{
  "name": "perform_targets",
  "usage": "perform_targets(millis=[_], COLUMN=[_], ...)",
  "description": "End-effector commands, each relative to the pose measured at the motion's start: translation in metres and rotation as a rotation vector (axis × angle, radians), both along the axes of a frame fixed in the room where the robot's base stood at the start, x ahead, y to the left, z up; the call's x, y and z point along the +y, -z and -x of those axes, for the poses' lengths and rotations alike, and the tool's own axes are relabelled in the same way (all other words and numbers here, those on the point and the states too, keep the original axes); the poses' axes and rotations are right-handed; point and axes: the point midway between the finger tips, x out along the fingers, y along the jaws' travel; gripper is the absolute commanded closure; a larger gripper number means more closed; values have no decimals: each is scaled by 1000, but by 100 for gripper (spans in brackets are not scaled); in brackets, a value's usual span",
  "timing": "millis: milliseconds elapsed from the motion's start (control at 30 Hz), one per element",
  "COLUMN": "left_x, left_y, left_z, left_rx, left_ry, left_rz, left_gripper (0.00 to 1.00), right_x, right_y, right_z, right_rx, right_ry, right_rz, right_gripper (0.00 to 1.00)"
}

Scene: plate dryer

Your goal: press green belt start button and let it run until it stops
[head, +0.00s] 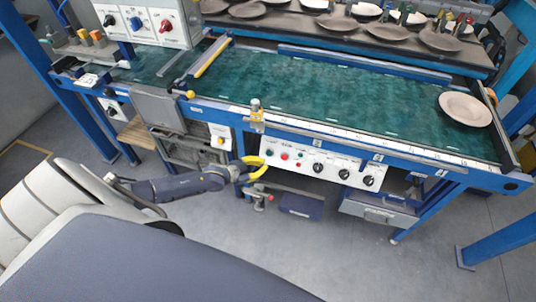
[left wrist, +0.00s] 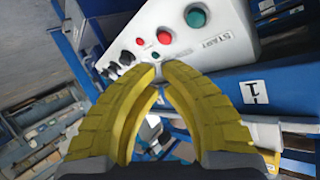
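The white control panel (head: 318,167) hangs on the front of the belt table. Its green button (head: 269,152) is at the left end, beside a red one (head: 284,156). In the left wrist view the green button (left wrist: 196,18) is above the fingertips, near a START label (left wrist: 217,40); the red button (left wrist: 164,37) is left of it. My left gripper (head: 262,167) has yellow fingers just below the panel's left end. Its tips (left wrist: 158,68) come together, with nothing seen between them, apart from the green button. The green belt (head: 330,95) carries a plate (head: 466,109) at its right end.
A blue table rail (head: 225,110) runs above my left gripper. Several brown plates lie on the rear shelf (head: 350,45). Another switch box (head: 145,22) stands at the upper left.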

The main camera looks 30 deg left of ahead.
Motion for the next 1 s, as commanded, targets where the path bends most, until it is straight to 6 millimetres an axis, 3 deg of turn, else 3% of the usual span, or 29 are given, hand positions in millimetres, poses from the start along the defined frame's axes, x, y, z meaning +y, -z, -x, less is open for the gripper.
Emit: perform_targets(millis=[133, 333, 767, 1000], left_x=[-13, -15, -14, -9], left_y=[-13, -18, -15, -4], left_z=[-2, -3, -7, -27], left_rx=[-26, -41, -41, -42], left_ry=[10, 10, 10, 9], left_rz=[50, 72, 68, 67], left_gripper=[100, 100, 100, 100], right_x=[0, 1, 5, 5], right_y=[0, 0, 0, 0], right_z=[0, 0, 0, 0], right_rx=[0, 0, 0, 1], right_ry=[0, 0, 1, 1], right_rz=[0, -1, -6, -5], right_gripper=[49, 49, 49, 49])
